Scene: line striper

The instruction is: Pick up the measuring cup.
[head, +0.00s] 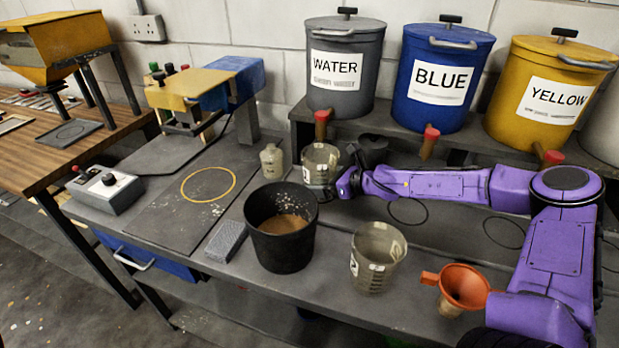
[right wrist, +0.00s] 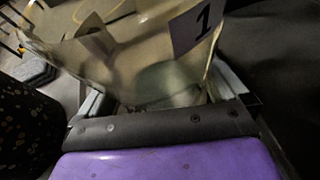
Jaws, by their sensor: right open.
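In the right wrist view the cup (right wrist: 160,45) is close and shows a "1". My right gripper (head: 341,186) is open at the cup's right side. In the wrist view the cup's lower wall sits between its two fingers; I cannot tell if they touch it. A second clear measuring cup (head: 377,260) stands nearer the front of the bench. My left gripper is not in view.
A black bucket (head: 282,245) with brownish contents stands front left of the cup. An orange funnel (head: 463,286) is at the front right. Water, blue (head: 440,75) and yellow buckets stand on the raised shelf behind.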

